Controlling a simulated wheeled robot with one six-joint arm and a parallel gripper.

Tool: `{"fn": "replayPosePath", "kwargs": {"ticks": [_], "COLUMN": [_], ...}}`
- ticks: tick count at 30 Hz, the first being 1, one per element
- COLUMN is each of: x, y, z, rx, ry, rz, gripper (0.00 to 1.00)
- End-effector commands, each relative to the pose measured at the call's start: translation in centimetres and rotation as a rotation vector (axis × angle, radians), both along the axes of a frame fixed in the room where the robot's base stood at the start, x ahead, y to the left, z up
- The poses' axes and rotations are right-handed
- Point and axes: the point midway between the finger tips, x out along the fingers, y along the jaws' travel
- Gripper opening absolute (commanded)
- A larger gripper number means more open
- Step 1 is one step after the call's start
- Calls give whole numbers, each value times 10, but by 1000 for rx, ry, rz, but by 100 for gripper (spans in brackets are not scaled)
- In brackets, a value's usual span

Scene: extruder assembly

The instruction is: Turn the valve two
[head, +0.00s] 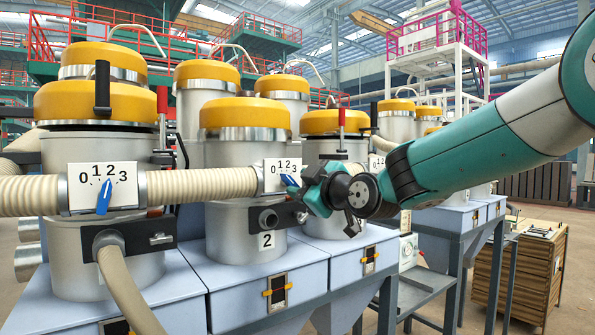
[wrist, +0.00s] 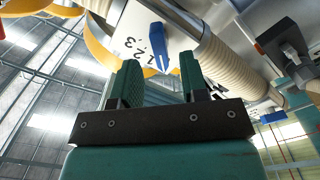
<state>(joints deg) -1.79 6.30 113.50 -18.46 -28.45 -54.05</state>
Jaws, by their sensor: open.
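Valve two is a white dial plate (head: 283,175) numbered 0 to 3, on the ribbed pipe beside the middle hopper labelled 2. Its blue handle (head: 290,181) tilts up and left towards the low numbers; the exact setting is hard to read. My gripper (head: 303,190) is open at the right side of this dial and partly covers it. In the wrist view the blue handle (wrist: 160,40) shows just beyond the gap between the two green fingers of my gripper (wrist: 160,82). I cannot tell whether they touch it.
A third dial (head: 377,165) is partly hidden behind my gripper and arm. Yellow-lidded hoppers (head: 245,115) stand close behind the pipe. A wooden cabinet (head: 520,270) stands at the right.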

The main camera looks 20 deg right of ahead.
Motion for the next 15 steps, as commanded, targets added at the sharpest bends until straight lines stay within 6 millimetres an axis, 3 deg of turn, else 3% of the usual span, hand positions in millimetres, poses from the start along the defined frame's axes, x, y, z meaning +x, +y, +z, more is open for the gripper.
{"fn": "replayPosePath", "kwargs": {"ticks": [6,15], "x": [21,24], "y": [7,8], "z": [1,0], "rx": [1,0], "ry": [1,-1], "rz": [1,0], "gripper": [40,40]}}
